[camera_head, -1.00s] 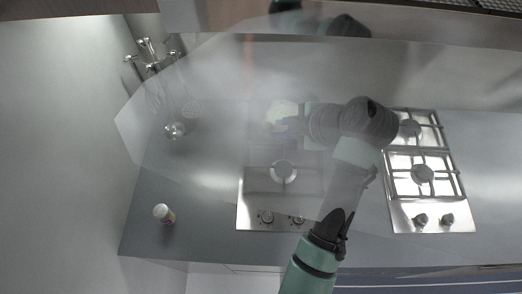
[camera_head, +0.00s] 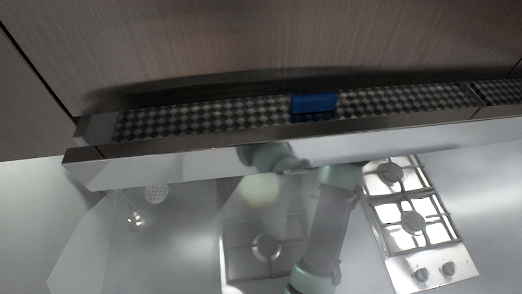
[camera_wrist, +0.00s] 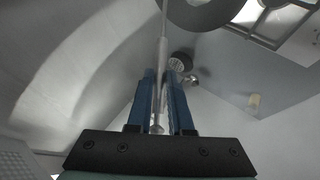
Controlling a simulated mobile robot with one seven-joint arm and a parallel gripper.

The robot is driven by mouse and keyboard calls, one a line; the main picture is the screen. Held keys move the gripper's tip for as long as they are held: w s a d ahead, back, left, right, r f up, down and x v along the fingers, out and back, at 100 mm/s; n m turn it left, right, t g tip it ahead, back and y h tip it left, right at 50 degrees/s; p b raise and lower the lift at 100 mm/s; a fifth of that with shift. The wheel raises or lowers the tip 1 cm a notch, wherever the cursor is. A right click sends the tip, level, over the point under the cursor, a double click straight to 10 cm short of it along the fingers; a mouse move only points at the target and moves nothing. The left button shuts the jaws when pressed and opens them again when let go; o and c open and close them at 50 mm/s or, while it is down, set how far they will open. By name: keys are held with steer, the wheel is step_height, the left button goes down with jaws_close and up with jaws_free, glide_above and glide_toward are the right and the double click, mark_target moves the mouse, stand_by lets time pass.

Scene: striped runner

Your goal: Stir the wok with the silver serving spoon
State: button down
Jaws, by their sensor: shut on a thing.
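My gripper (camera_wrist: 161,78) shows in the wrist view with its two blue fingers shut on a slim silver handle, which I take to be the serving spoon (camera_wrist: 163,50). The handle runs up between the fingers and out of the top of the picture; the spoon's bowl is not in view. A dark, curved, wide rim at the top of the wrist view may be the wok (camera_wrist: 197,22), cut off by the edge. In the head view a pale yellowish round patch (camera_head: 260,189) shows blurred through the glass behind the front burner, perhaps the wok's contents. My gripper is hidden there.
The range hood (camera_head: 220,160) with its checkered filter and a blue block (camera_head: 313,103) fills the upper head view. Utensils, including a ladle (camera_head: 140,218), hang at left. A gas hob (camera_head: 412,222) is at right.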

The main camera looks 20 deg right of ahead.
steer(key=s+a+f, duration=0.4)
steer(key=f, duration=0.1)
steer(key=shift+s+f, duration=0.2)
steer(key=shift+f, duration=0.05)
stand_by(0.3)
stand_by(0.4)
steer(key=w+d+f+b, duration=0.3)
steer(key=d+f+b, duration=0.1)
steer(key=f+b, duration=0.3)
steer(key=shift+w+f+b, duration=0.4)
steer(key=shift+b, duration=0.45)
stand_by(0.9)
